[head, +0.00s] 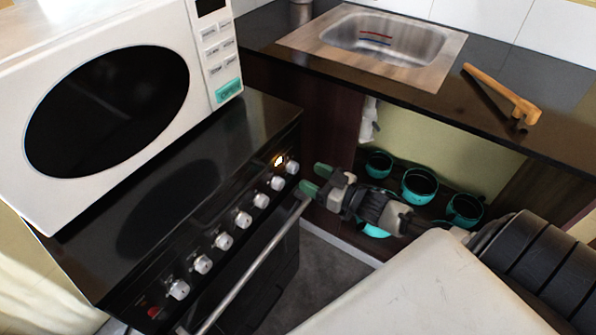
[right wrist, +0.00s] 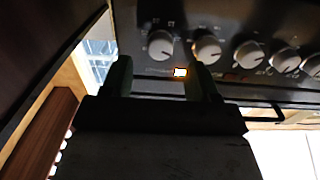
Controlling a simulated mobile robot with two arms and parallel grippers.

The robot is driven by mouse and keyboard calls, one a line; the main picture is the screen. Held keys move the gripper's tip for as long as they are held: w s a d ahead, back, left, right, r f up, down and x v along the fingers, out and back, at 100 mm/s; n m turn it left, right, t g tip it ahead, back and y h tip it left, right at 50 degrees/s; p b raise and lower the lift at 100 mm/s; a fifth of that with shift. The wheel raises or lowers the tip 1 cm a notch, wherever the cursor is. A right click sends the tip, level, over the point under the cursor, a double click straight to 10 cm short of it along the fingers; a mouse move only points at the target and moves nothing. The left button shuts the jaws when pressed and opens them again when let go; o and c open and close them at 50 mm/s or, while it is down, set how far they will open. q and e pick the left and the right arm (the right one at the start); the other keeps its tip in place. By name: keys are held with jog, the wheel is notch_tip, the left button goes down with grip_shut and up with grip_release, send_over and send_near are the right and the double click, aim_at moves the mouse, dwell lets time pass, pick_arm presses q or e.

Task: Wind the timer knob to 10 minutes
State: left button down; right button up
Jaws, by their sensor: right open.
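The black oven front carries a row of several silver knobs. The end knob (head: 292,167) at the far right of the row also shows in the right wrist view (right wrist: 160,43), near a small lit display (head: 279,160). No readable label tells me which knob is the timer. My right gripper (head: 314,179) is open and empty, just right of the end knob and apart from it. In the right wrist view its two fingers (right wrist: 163,78) point at the panel, with the end knob ahead between them. The knob's setting is too small to read. My left gripper is out of view.
A white microwave (head: 205,85) stands on the stove top. The oven's bar handle (head: 255,268) runs below the knobs. Teal pots (head: 420,184) sit on a low shelf behind my right arm. A sink (head: 385,40) and a wooden-handled tool (head: 500,92) are on the dark counter.

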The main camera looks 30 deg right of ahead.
aim_at(296, 170)
jog(key=shift+x, duration=2.4)
jog(key=shift+c, duration=0.3)
jog(key=c, duration=0.9)
jog(key=shift+o, duration=0.2)
jog(key=shift+a+f, duration=0.1)
jog(key=o, duration=0.9)
jog(key=v, duration=1.1)
